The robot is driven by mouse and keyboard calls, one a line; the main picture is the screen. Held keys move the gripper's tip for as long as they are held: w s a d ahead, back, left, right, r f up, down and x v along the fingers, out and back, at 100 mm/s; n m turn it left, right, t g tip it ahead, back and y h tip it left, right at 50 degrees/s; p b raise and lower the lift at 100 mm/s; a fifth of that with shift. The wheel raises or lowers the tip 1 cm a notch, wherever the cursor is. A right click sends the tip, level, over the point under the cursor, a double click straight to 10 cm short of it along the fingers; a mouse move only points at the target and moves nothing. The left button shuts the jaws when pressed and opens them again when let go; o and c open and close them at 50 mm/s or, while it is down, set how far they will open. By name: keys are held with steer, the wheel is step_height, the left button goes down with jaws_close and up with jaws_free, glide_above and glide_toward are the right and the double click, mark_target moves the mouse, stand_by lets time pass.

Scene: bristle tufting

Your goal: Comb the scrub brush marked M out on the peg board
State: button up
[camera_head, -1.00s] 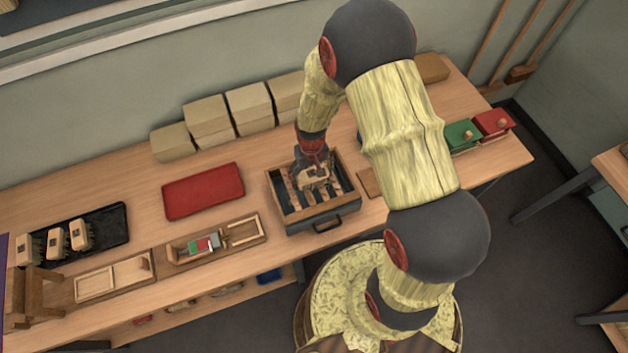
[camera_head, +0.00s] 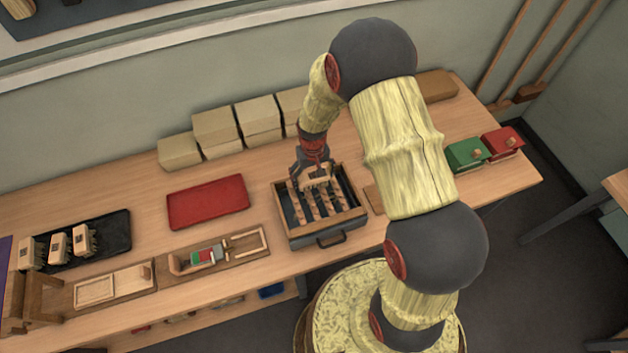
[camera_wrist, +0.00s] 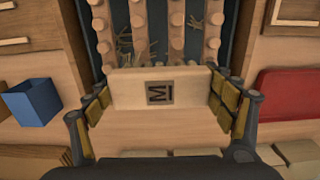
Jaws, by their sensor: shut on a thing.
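The scrub brush marked M (camera_wrist: 150,92) is a pale wooden block with a dark M label, and it fills the middle of the wrist view. My gripper (camera_wrist: 165,100) is shut on its two ends. In the head view, my gripper (camera_head: 312,178) holds the brush (camera_head: 320,177) over the back part of the peg board (camera_head: 325,208). The peg board has rows of wooden pegs in a dark tray, and it also shows in the wrist view (camera_wrist: 182,35). Loose bristle bits lie among the pegs. The brush's bristles are hidden beneath the block.
A black tray (camera_head: 100,257) with several brushes stands at the left. A red tray (camera_head: 208,201) lies left of the peg board. Fixtures (camera_head: 218,251) line the front edge. Pale boxes (camera_head: 222,130) stand along the wall. Green (camera_head: 466,153) and red (camera_head: 502,142) boxes stand at the right.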

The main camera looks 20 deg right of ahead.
steer(key=shift+r+p, duration=1.8)
steer(key=shift+r, duration=1.25)
steer(key=o, duration=0.8)
steer(key=c, duration=0.5)
